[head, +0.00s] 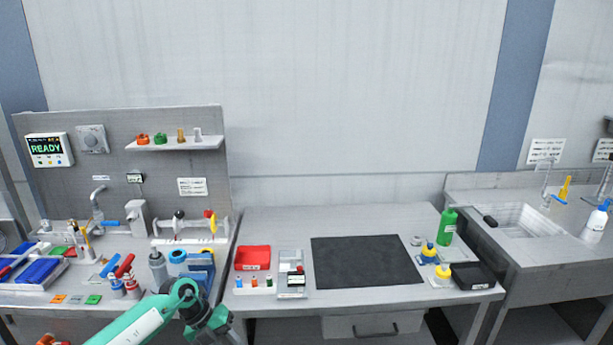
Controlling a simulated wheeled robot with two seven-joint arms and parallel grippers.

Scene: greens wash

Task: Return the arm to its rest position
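My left arm (145,322), green and white, comes in from the lower left in the head view. Its dark wrist and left gripper (229,335) hang in front of the gap between the left bench and the middle table, near the lower picture edge. The gripper points down and right, and its fingertips are too small and too near the edge to tell whether they are open. I see nothing clearly held in it. My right arm and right gripper are not in view.
The middle table holds a red bin (253,258), a grey tray (291,260), a black mat (365,262), a green bottle (447,227) and a black box (474,276). Blue containers (200,264) stand on the cluttered left bench close behind my wrist. A sink (520,218) is at right.

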